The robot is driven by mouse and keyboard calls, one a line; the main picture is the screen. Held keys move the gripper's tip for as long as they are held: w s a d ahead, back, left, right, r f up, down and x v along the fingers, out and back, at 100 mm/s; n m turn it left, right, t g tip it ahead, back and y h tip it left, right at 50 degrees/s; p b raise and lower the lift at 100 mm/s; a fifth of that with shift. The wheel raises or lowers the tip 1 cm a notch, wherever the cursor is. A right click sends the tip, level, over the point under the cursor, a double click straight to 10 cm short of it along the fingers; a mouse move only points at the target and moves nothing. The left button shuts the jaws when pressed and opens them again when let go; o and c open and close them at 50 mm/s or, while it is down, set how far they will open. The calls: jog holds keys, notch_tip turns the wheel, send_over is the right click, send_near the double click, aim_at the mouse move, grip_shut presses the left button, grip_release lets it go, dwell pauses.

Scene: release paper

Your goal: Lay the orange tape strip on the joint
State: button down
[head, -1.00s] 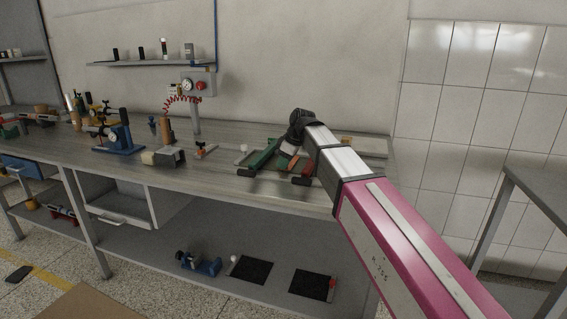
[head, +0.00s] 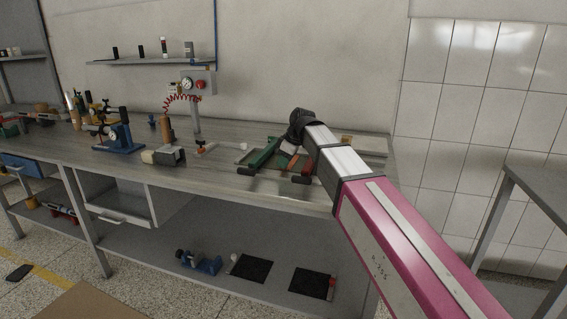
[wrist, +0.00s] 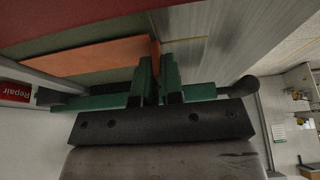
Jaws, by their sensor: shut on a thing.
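The orange tape strip (wrist: 95,57) shows in the wrist view as a flat orange band. Its right end is at the fingertips of my gripper (wrist: 158,68), which has green fingers and is shut on that end. The strip runs left from the fingers, close to a reddish surface (wrist: 75,22) and above a dark green band. I cannot tell whether the strip touches the surface under it. The joint itself is not clear. In the head view my arm largely hides the gripper, near the green bar (head: 264,153) on the bench.
The workbench (head: 225,185) has clear room left of the green bar. A wall is behind.

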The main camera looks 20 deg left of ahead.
jog(key=c, duration=1.2)
grip_release()
jog(key=shift+r, duration=0.1)
